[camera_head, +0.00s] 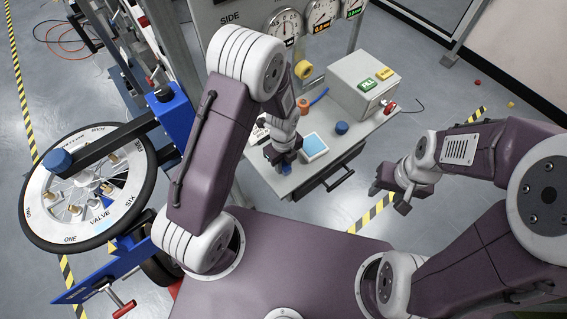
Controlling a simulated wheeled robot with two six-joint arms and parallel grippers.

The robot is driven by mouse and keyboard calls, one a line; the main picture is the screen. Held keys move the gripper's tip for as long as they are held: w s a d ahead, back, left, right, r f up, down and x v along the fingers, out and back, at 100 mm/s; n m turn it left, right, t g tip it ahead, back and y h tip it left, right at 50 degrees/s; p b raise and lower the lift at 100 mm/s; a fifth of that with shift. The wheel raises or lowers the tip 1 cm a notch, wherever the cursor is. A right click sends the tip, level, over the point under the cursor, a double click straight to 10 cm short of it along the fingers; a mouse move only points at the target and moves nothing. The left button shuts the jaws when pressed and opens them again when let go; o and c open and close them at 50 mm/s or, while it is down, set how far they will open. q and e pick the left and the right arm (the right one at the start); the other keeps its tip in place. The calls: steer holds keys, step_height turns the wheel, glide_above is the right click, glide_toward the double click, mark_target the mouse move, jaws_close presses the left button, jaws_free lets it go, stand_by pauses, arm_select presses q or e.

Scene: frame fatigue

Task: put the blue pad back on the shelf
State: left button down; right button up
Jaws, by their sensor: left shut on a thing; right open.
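My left gripper (284,160) is low over the near left part of the grey shelf (330,166). It is shut on a dark blue pad (272,155), mostly hidden by the fingers. I cannot tell whether the pad touches the shelf. A light blue square with a pale border (314,146) lies on the shelf just right of this gripper. Another round dark blue pad (342,127) stands further right on the shelf. A similar blue round piece (57,160) sits at the wheel's left side. My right gripper (392,190) is open and empty, right of the shelf over the floor.
A grey box (362,84) with green and yellow labels stands at the back of the shelf, near an orange piece (304,105). Gauges (286,24) hang behind. A large wheel (88,188) on a blue stand fills the left. The floor at right is mostly clear.

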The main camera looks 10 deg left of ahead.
arm_select(q)
steer(key=shift+f, duration=0.25)
steer(key=c, duration=1.1)
jaws_free()
steer(key=shift+c, duration=0.2)
step_height(320, 180, up, 12)
steer(key=s+a+r+n, duration=0.1)
steer(key=s+a+n, duration=0.2)
steer(key=n, duration=1)
steer(key=s+a+n+t, duration=0.1)
steer(key=s+a+n, duration=0.3)
steer(key=n, duration=0.9)
steer(key=shift+s+r, duration=0.35)
steer(key=shift+s, duration=0.4)
